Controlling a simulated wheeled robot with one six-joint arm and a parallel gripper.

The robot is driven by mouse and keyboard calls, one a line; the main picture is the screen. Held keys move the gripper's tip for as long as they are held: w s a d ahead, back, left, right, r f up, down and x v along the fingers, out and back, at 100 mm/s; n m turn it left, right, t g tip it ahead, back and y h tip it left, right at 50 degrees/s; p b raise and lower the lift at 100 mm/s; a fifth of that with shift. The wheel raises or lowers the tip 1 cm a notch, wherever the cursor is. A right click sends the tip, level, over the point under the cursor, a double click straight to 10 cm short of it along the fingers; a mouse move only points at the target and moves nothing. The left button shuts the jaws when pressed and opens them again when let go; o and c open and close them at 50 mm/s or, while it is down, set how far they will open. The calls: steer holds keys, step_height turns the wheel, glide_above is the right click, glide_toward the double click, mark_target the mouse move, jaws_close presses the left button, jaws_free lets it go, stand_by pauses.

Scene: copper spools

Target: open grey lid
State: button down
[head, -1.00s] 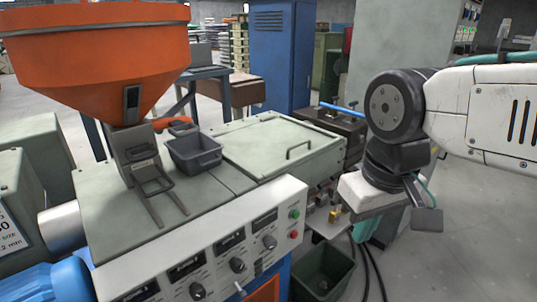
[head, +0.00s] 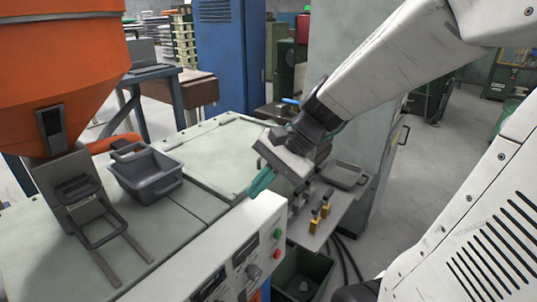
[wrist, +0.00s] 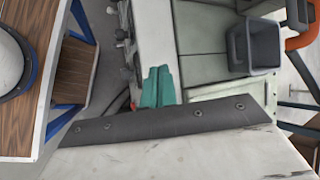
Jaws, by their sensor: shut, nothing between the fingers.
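The pale grey-green lid (head: 215,148) lies flat on top of the machine and looks closed. My gripper (head: 262,182), with teal fingers, is at the lid's near right edge, above the control panel's end. The fingers are together and empty. They also show side by side in the wrist view (wrist: 158,87), over the machine's edge. I cannot tell whether they touch the lid.
A grey bin (head: 150,176) stands on the machine left of the lid, near the orange hopper (head: 60,75). The control panel (head: 225,265) runs along the front. A side shelf with yellow-based parts (head: 318,222) and a dark green bin (head: 303,275) are at the right.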

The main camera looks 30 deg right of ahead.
steer(key=w+d+f+m+t+h, duration=0.1)
steer(key=w+d+f+m+t, duration=0.3)
steer(key=d+m, duration=0.35)
steer(key=w+d+f+m+t+h, duration=0.1)
steer(key=w+d+m+t, duration=0.2)
steer(key=w+d+m, duration=0.45)
steer(key=w+d+f+m+t+h, duration=0.1)
steer(key=w+d+f+m+t, duration=0.2)
steer(key=d+m, duration=0.5)
steer(key=w+f, duration=0.1)
steer(key=w, duration=0.1)
steer(key=w+a+f+n, duration=0.1)
steer(key=w, duration=0.2)
steer(key=w+f+n, duration=0.1)
steer(key=w, duration=0.1)
steer(key=shift+w+a+f+t, duration=0.2)
steer(key=shift+w+a+t, duration=0.1)
steer(key=shift+t, duration=0.1)
